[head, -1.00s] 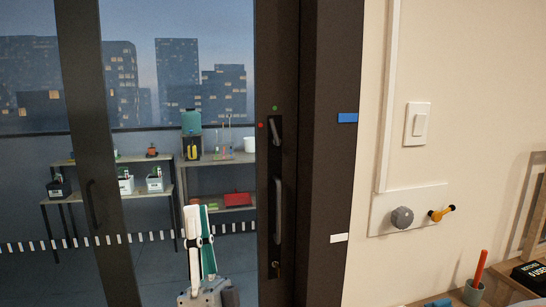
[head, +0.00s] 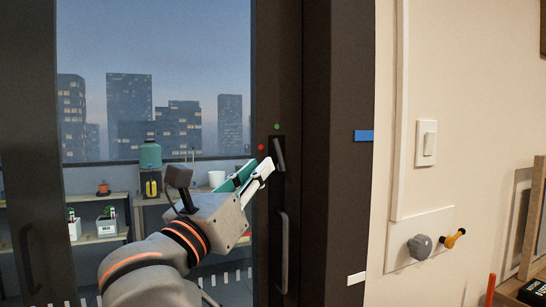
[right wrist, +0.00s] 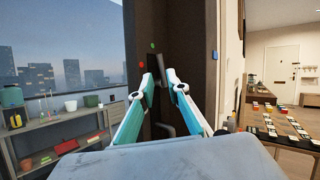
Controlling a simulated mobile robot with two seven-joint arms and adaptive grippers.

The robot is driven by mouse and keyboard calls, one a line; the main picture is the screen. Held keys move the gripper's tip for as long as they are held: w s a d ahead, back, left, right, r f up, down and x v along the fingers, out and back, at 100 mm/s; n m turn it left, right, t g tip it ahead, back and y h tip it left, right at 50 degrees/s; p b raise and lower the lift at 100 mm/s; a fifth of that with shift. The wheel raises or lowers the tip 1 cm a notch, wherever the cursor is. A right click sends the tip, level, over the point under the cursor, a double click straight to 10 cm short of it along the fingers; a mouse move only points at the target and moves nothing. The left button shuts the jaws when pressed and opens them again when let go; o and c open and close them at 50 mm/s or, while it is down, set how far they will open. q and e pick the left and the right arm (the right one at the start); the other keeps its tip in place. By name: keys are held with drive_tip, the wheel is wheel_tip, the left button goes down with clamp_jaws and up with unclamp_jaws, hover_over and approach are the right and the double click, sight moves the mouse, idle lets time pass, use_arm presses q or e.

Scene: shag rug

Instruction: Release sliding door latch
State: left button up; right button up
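The dark sliding door's latch (head: 279,154) is a small grey lever in a recess, tilted slightly from upright. A red dot (head: 261,147) sits to its left and a green dot (head: 277,126) above it. My right gripper (head: 262,168) has white and green fingers, just left of the latch's lower part. In the right wrist view its two fingers (right wrist: 159,74) are spread apart, with the latch (right wrist: 160,66) showing between their tips. I cannot tell whether they touch it. My left gripper is out of view.
A long vertical pull handle (head: 281,250) is below the latch. Shelves stand behind the glass.

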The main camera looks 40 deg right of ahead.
sight(277, 151)
drive_tip(key=x, duration=0.7)
drive_tip(key=shift+d+r, duration=0.1)
clamp_jaws()
